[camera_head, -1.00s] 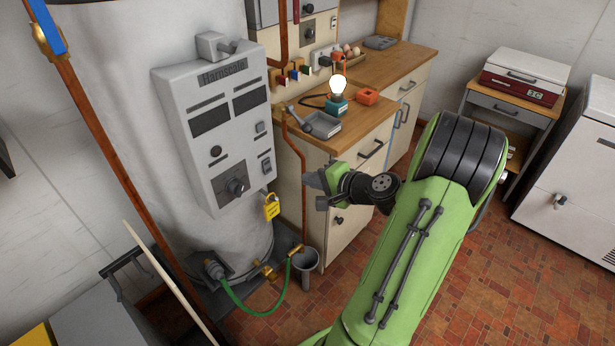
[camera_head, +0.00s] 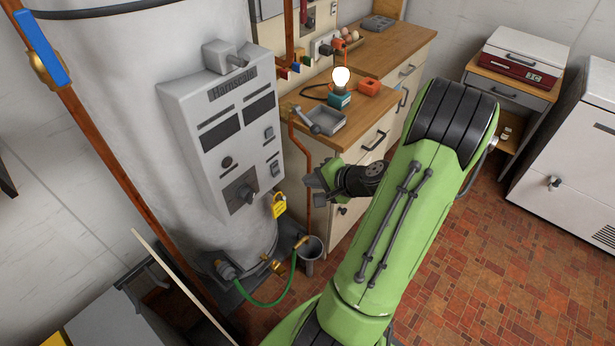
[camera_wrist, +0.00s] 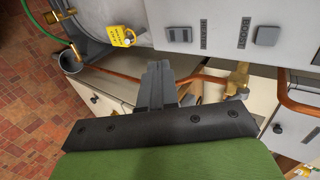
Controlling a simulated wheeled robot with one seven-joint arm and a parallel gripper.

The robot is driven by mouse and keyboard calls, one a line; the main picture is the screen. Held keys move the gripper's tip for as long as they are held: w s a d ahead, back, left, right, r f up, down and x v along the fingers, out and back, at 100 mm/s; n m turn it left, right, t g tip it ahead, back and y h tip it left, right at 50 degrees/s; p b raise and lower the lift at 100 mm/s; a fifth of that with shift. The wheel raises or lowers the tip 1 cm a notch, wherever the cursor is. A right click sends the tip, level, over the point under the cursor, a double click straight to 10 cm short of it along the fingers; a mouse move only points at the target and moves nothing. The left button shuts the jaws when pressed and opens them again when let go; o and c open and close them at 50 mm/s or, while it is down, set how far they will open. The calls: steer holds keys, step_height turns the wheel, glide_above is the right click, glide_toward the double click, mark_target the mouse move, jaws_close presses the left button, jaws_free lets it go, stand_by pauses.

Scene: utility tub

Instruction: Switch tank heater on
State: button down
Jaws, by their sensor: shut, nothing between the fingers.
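The tank heater is a big white cylinder (camera_head: 110,110) with a grey control box (camera_head: 213,145) on its front. The box carries an upper switch (camera_head: 269,132) and a lower switch (camera_head: 275,169) on its right side, and a dark knob (camera_head: 240,192). In the wrist view the switch (camera_wrist: 180,35) nearest the HEATER label (camera_wrist: 204,34) is left of the one (camera_wrist: 265,36) nearest the BOOST label. Switch positions cannot be told. My gripper (camera_head: 310,183) is shut and empty, right of the box and apart from it. Its fingers (camera_wrist: 156,68) point toward the box.
A copper pipe (camera_head: 302,165) runs down between tank and cabinet. A green hose (camera_head: 262,301) is below.

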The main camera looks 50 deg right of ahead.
mark_target(277, 170)
steer(key=shift+w+r+b+x, duration=0.15)
steer(key=shift+r+x, duration=0.1)
steer(key=shift+x, duration=1.5)
steer(key=shift+w+r+b+x, duration=0.1)
steer(key=shift+w+r+x, duration=0.15)
steer(key=shift+x, duration=1.45)
steer(key=shift+w+r+b+x, duration=0.1)
steer(key=shift+r+x, duration=0.1)
steer(key=shift+x, duration=1.55)
steer(key=shift+w+f, duration=0.1)
steer(key=shift+w, duration=0.15)
steer(key=shift+s, duration=0.15)
steer(key=shift+r+p, duration=0.55)
steer(key=shift+r, duration=0.45)
steer(key=shift+f, duration=0.1)
